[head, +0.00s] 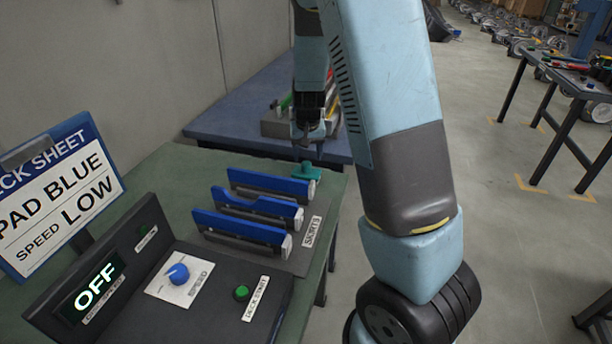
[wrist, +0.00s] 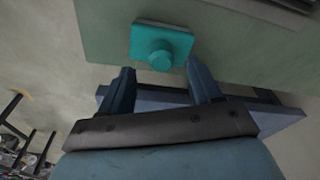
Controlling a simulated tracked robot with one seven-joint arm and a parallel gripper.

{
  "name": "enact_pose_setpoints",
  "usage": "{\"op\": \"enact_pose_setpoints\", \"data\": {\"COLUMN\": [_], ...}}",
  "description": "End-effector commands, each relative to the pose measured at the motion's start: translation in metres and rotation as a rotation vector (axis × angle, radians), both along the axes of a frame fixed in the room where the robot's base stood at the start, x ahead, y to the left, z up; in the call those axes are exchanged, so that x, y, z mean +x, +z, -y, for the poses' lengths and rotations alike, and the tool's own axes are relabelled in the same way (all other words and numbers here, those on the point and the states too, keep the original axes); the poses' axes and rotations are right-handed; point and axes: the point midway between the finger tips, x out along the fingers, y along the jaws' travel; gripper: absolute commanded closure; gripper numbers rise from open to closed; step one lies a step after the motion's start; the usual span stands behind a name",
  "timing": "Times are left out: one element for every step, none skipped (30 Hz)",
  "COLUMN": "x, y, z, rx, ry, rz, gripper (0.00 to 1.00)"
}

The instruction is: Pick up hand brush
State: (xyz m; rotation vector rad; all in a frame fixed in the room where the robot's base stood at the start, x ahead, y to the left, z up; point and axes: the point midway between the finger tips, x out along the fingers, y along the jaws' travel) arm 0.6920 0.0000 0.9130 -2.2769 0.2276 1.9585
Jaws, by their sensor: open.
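A teal block with a round knob on top (head: 307,170) lies at the far right corner of the green bench (head: 165,165). It also shows in the wrist view (wrist: 162,45), flat on the bench. No bristles show, so I cannot tell whether it is the hand brush. My gripper (head: 308,141) is open and empty, just above and beyond the block in the head view. In the wrist view my two fingertips (wrist: 160,68) are spread apart, one on each side of the block's near edge. Nothing is between them in grip.
Several blue-topped strips (head: 270,184) stand in a rack labelled SKIRTS. A grey bin (head: 285,128) with coloured tools sits on a blue table behind. A control panel (head: 160,295) reads OFF, beside a sign (head: 62,200).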

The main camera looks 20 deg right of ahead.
Motion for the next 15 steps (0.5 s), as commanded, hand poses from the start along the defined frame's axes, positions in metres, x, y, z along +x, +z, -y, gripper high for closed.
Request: {"op": "enact_pose_setpoints", "data": {"x": [0.001, 0.002, 0.003, 0.004, 0.005, 0.006, 0.006, 0.007, 0.007, 0.008, 0.008, 0.008, 0.008, 0.008, 0.009], "y": [-0.006, -0.010, -0.015, -0.019, -0.023, -0.028, -0.032, -0.035, -0.038, -0.040, -0.042, -0.044, -0.045, -0.045, -0.045], "z": [0.000, 0.001, 0.001, 0.001, 0.000, 0.000, 0.000, 0.000, 0.000, 0.001, 0.001, 0.001, 0.001, 0.001, 0.001], "rx": [0.000, 0.000, -0.001, -0.001, 0.000, 0.000, 0.000, -0.001, 0.001, 0.001, -0.001, -0.001, -0.001, -0.001, 0.000], "ry": [-0.001, -0.001, -0.001, -0.001, -0.001, 0.000, 0.000, 0.000, -0.001, -0.001, 0.000, 0.000, 0.000, 0.000, 0.000], "rz": [-0.003, -0.003, -0.003, -0.003, -0.003, -0.003, -0.003, -0.002, -0.002, -0.002, -0.002, -0.001, -0.001, 0.000, 0.000], "gripper": [0.37, 0.37, 0.37, 0.37, 0.37, 0.37, 0.37, 0.37, 0.37, 0.37, 0.37, 0.37, 0.37, 0.37, 0.37]}}
